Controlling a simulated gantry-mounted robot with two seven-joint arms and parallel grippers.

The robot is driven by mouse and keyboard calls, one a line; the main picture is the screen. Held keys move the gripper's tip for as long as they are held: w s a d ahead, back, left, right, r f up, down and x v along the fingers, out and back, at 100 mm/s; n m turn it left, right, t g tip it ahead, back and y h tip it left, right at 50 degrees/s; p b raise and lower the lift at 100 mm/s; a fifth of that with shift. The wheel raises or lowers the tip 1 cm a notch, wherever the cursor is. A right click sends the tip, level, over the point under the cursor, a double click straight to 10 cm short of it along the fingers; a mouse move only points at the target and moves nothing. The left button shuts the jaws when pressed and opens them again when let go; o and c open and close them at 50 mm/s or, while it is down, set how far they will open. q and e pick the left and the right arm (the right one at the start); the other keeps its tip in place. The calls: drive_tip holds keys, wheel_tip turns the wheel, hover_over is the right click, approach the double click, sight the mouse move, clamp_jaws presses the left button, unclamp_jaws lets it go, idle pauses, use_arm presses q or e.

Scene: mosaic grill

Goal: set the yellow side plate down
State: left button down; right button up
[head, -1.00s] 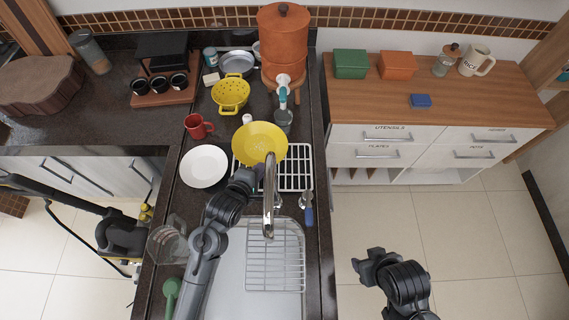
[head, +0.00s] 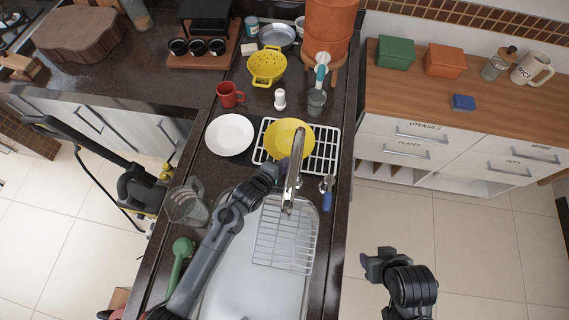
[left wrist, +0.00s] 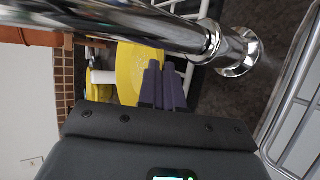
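The yellow side plate (head: 287,136) is over the back part of the white wire rack (head: 327,158) in the head view. The tap partly covers its right side. I cannot tell whether it touches the rack. My left gripper (head: 272,170) is at the plate's near edge. In the left wrist view the plate (left wrist: 135,68) lies just beyond my left fingers (left wrist: 164,84), which are close together and appear shut on its rim. My right gripper (head: 370,264) hangs over the floor, right of the counter, away from the plate; its finger opening is unclear.
The chrome tap (head: 293,175) stands close beside my left gripper. A white plate (head: 230,135) lies left of the rack. A red mug (head: 229,95), yellow colander (head: 266,66) and white shaker (head: 280,99) stand behind. The sink holds a wire grid (head: 285,240).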

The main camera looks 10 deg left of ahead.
use_arm(q)
drive_tip(key=shift+f, duration=0.15)
drive_tip(key=shift+f, duration=0.1)
drive_tip(key=c, duration=1.3)
unclamp_jaws()
